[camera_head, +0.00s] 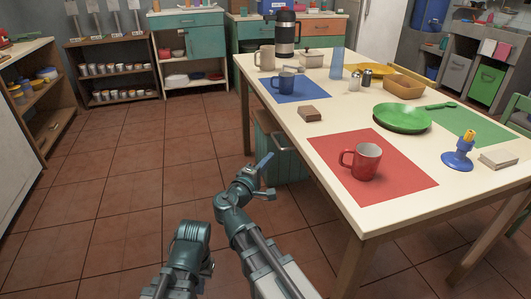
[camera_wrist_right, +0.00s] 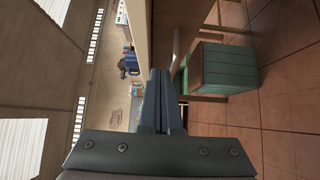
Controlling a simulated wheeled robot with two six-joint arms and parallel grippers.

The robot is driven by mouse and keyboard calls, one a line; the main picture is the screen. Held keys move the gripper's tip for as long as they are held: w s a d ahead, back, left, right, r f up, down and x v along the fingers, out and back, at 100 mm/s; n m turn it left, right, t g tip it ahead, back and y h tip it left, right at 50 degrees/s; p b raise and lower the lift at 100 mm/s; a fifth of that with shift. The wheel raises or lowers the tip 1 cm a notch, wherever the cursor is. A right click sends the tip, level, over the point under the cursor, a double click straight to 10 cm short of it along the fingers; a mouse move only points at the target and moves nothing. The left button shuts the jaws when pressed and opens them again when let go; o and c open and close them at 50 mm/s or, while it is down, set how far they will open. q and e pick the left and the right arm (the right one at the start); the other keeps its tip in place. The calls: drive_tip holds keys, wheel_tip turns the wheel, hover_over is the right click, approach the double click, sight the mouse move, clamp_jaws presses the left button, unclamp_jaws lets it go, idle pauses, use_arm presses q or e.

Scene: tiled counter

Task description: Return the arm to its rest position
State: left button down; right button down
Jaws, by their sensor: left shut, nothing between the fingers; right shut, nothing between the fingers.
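My right arm reaches up from the bottom in the head view, and its gripper (camera_head: 264,162) is beside the near left edge of the table. In the right wrist view its fingers (camera_wrist_right: 163,98) are together with nothing between them. My left arm is folded low at the bottom, left of the right arm. Its gripper (camera_head: 207,267) is low over the floor, mostly hidden by its own links, and looks shut and empty.
The table (camera_head: 310,150) stands right of my arms, with a red mug (camera_head: 366,163) on a red mat (camera_head: 400,185) near its front. A teal-sided bin (camera_head: 283,165) is under its left edge, close to my right gripper. The tiled floor (camera_head: 110,190) at left is clear.

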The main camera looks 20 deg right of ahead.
drive_tip(key=s+a+f+m+g+y+p, duration=0.15)
drive_tip(key=s+f+m+g+y, duration=0.3)
drive_tip(key=s+f+g, duration=0.6)
drive_tip(key=s+a+f+g+y, duration=0.3)
drive_tip(key=s+a+f+y, duration=0.5)
drive_tip(key=s+a, duration=0.45)
wheel_tip(320, 180, up, 37)
drive_tip(key=m+h+p, duration=0.1)
drive_tip(key=p, duration=3.7)
drive_tip(key=shift+d+p, duration=0.2)
drive_tip(key=shift+p, duration=0.1)
drive_tip(key=shift+w+d+f+h, duration=0.1)
drive_tip(key=shift+f+h, duration=0.05)
drive_tip(key=shift+h, duration=0.1)
